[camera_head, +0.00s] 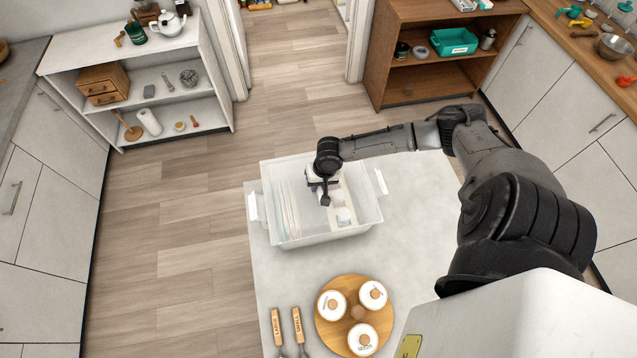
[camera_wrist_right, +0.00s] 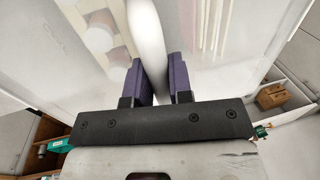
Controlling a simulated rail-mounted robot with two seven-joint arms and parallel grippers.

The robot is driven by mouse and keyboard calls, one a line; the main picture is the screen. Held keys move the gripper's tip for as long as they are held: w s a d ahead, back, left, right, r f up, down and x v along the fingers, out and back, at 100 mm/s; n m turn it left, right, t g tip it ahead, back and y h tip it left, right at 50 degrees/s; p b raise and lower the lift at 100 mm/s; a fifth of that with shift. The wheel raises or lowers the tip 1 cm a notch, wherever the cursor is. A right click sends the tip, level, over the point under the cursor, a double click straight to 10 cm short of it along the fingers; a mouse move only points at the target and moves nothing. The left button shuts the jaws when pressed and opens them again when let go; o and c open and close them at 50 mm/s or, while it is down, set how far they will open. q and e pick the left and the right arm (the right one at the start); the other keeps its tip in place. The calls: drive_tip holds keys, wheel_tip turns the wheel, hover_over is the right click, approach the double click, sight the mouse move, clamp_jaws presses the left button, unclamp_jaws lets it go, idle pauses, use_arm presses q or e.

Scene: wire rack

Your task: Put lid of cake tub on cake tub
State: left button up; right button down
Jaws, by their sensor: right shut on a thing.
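The cake tub (camera_head: 310,233) is a large, clear, box-shaped container with white side clips standing out at its left and right, on the pale table. Pale items show through its clear plastic. My right gripper (camera_head: 325,198) points down over the middle of the tub. In the right wrist view its two purple finger pads (camera_wrist_right: 162,78) are shut on a whitish upright strip (camera_wrist_right: 147,30), which seems to be the handle of the clear lid. The lid's outline is hard to tell from the tub, and I cannot tell whether it touches the rim. My left gripper is not in view.
A round wooden board (camera_head: 357,312) with three white, wood-knobbed canisters stands nearer on the table. Two wooden-handled tools (camera_head: 287,328) lie left of it. A white shelf (camera_head: 190,98) and a brown shelf (camera_head: 410,84) stand beyond, with open floor between.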

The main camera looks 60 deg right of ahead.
idle(0.4)
drive_tip(key=shift+p, duration=0.3)
drive_tip(key=shift+f, duration=0.15)
idle(0.3)
drive_tip(key=shift+f, duration=0.15)
idle(0.4)
drive_tip(key=shift+f, duration=0.25)
idle(0.5)
drive_tip(key=shift+f+p, duration=0.2)
drive_tip(key=shift+p, duration=0.2)
idle(0.3)
drive_tip(key=shift+f+p, duration=0.2)
drive_tip(key=shift+p, duration=0.15)
